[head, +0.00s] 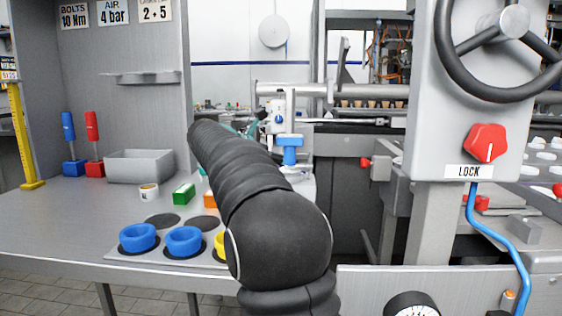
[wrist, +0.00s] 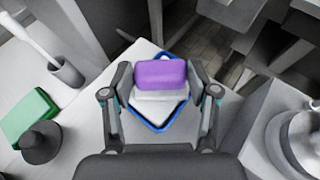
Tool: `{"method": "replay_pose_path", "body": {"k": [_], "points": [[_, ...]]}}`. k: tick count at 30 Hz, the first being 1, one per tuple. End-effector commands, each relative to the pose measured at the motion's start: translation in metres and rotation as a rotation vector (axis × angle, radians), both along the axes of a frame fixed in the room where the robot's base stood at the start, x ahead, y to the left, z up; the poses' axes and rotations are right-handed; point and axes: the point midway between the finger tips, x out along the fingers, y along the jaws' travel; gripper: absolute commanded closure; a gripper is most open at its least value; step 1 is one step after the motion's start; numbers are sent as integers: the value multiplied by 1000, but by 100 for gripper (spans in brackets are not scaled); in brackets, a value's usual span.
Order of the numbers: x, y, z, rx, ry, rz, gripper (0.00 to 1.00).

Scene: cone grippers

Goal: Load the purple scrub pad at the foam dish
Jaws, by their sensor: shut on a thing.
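In the wrist view, my gripper (wrist: 161,78) is shut on the purple scrub pad (wrist: 160,73), with one finger at each side of it. The blue-rimmed dish (wrist: 158,128) with a pale inside lies below the pad, turned at an angle on the light surface. A white-grey layer shows just under the purple face; I cannot tell whether it belongs to the pad or to the dish, nor whether the pad touches the dish. In the head view, my dark arm hides the pad, the dish and most of my gripper.
In the wrist view, a green block (wrist: 28,115), a dark knob (wrist: 40,142) and a white-handled brush in a grey cup (wrist: 66,76) stand left. A round white-grey part (wrist: 300,140) is at right. In the head view, a grey bin (head: 140,166) and blue rings (head: 138,237) sit on the bench.

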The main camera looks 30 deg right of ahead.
Motion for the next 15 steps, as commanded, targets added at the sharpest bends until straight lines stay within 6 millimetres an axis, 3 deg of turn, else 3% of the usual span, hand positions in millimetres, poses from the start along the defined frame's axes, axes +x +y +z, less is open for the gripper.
{"method": "replay_pose_path", "body": {"k": [5, 15], "points": [[0, 0, -2, 5, 5, -2, 75], [0, 0, 22, 2, 2, 0, 75]]}}
